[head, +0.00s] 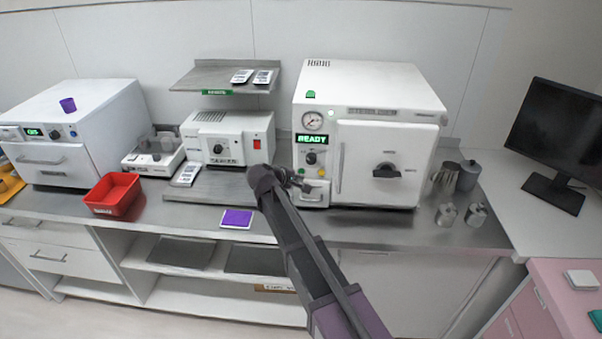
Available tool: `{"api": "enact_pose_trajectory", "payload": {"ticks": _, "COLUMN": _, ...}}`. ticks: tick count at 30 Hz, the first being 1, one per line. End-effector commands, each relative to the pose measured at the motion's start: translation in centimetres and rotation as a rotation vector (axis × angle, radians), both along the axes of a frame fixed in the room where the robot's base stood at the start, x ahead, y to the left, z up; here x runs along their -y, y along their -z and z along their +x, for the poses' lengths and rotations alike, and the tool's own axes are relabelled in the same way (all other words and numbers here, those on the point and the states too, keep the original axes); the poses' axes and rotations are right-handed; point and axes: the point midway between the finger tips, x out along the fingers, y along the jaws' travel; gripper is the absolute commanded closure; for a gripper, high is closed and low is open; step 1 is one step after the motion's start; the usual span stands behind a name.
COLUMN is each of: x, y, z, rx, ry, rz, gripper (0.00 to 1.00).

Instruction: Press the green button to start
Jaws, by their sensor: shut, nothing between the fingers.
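The white steam sterilizer (375,95) stands on the steel counter. Its green display (312,139) reads READY, with a round gauge (312,121) above and a dark knob (311,157) below. My gripper (303,184) is shut and empty, in front of the panel's lower left part, left of and slightly below that spot. I cannot tell whether it touches the panel. It hides part of the lower panel.
A sealing machine (228,140) with a red switch stands left of the sterilizer. A red bin (114,194) and a purple-and-white packet (237,218) lie on the counter. Metal canisters (467,175) stand right of the sterilizer. A monitor (558,135) is at far right.

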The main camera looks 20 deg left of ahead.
Motion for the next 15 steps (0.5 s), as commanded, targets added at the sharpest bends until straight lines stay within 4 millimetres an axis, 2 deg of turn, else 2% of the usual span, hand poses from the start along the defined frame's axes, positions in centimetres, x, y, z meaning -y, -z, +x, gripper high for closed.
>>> {"api": "enact_pose_trajectory", "payload": {"ticks": 15, "x": -0.20, "y": -0.01, "z": 0.74, "rx": 0.000, "ry": -0.001, "rz": 0.001, "gripper": 1.00}}
